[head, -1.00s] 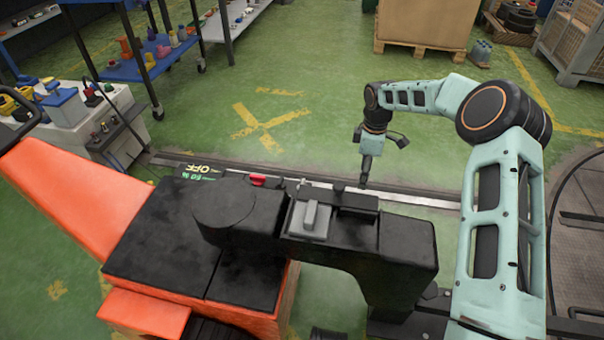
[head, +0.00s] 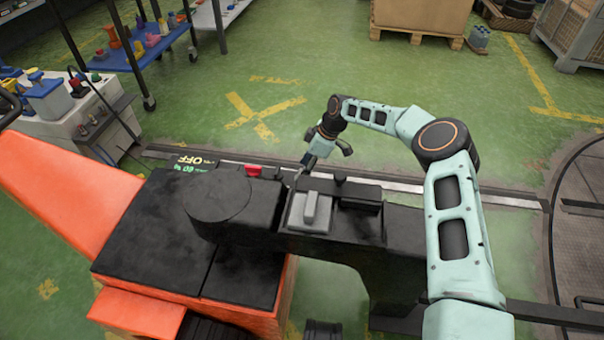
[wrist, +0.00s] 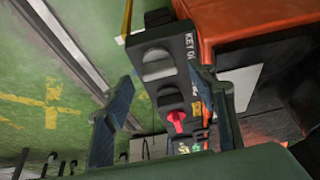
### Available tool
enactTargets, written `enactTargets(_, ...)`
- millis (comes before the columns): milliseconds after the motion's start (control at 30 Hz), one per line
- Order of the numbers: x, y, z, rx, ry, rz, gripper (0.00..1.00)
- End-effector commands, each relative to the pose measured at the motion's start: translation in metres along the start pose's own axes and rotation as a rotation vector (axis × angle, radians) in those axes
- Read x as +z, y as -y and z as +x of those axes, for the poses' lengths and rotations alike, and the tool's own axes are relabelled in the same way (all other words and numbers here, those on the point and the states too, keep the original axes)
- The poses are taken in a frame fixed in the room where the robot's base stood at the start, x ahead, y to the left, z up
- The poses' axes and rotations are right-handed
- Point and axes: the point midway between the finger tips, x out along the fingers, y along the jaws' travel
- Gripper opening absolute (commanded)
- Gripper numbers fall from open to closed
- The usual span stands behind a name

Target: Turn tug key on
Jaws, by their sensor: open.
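The tug's control panel (wrist: 182,50) shows in the wrist view, with lettering that begins "KEY" along its edge. A grey rounded knob (wrist: 157,65) sits beside that lettering. A black knob (wrist: 158,17) is above it, and a red knob (wrist: 178,120) is below. I cannot tell for sure which one is the key. My gripper (wrist: 163,84) is open, with one finger on each side of the panel in that picture and nothing held. In the head view, my gripper (head: 302,168) is at the far edge of the black console. A small display (head: 193,161) reads "OFF".
The tug's orange body (head: 75,185) and black console (head: 275,235) fill the near side. A grey lever block (head: 310,212) and the red knob (head: 253,171) are close to my gripper. A rail (head: 400,192) runs behind.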

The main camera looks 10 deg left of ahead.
Motion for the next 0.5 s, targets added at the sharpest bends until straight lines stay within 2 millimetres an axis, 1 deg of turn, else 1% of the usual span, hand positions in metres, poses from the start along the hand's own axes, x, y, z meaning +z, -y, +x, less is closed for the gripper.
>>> enactTargets(33,0.001,-0.0001,0.008,0.0,0.0,0.001,0.52)
enactTargets(167,0.0005,-0.0001,0.0155,0.0,0.001,0.0,0.52)
enactTargets(467,0.0004,0.0,0.017,0.0,0.001,0.0,0.52)
enactTargets(500,0.0004,0.0,0.0169,0.0,0.001,0.0,0.49)
